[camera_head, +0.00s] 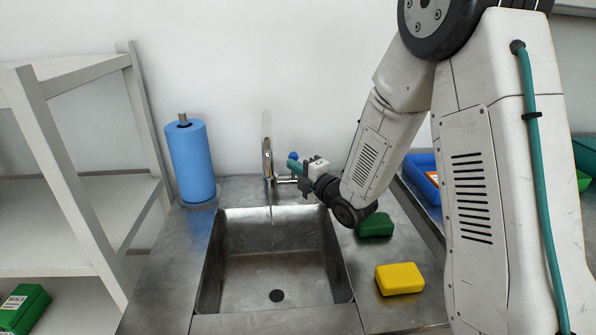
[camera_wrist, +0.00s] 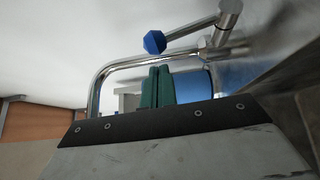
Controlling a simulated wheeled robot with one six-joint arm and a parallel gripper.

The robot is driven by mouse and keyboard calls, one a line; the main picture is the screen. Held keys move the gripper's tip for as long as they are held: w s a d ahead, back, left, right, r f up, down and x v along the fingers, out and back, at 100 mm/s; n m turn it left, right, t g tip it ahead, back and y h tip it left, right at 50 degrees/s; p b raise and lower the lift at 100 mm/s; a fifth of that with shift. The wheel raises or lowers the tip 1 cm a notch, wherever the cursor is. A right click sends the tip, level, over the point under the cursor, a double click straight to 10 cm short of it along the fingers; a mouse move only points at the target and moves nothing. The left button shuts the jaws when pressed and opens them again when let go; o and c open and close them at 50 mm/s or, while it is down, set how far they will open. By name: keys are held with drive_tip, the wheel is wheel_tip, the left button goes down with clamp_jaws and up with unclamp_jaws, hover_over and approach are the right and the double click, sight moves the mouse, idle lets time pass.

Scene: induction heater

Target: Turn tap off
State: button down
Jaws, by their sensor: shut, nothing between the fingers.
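The chrome tap (camera_head: 267,158) stands at the back of the steel sink (camera_head: 225,250). A thin pale streak below its spout looks like running water. Its lever ends in a blue knob (camera_head: 293,156), which also shows in the wrist view (camera_wrist: 154,42) on a metal rod slanting from the tap body (camera_wrist: 222,35). My gripper (camera_head: 296,168) is shut and empty, its green fingers beside the tap, close to the knob. In the wrist view the fingers (camera_wrist: 160,72) lie together just below the spout pipe and knob in the picture. I cannot tell whether they touch the tap.
A blue paper roll (camera_head: 190,160) stands left of the tap. A green sponge (camera_head: 375,225) and a yellow sponge (camera_head: 399,279) lie on the counter right of the sink. White shelving (camera_head: 75,225) stands at the left. A blue bin (camera_head: 420,172) is at the right, partly behind my arm.

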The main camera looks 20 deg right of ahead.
sight(293, 154)
drive_tip(key=shift+w+d, duration=0.3)
drive_tip(key=shift+d, duration=0.1)
drive_tip(key=shift+d, duration=0.1)
drive_tip(key=shift+w+d+r+m+g, duration=0.1)
drive_tip(key=shift+w+r+m+g, duration=0.35)
drive_tip(key=shift+w, duration=0.1)
drive_tip(key=shift+w+d+r, duration=0.15)
drive_tip(key=shift+w+r, duration=0.2)
drive_tip(key=shift+w, duration=0.4)
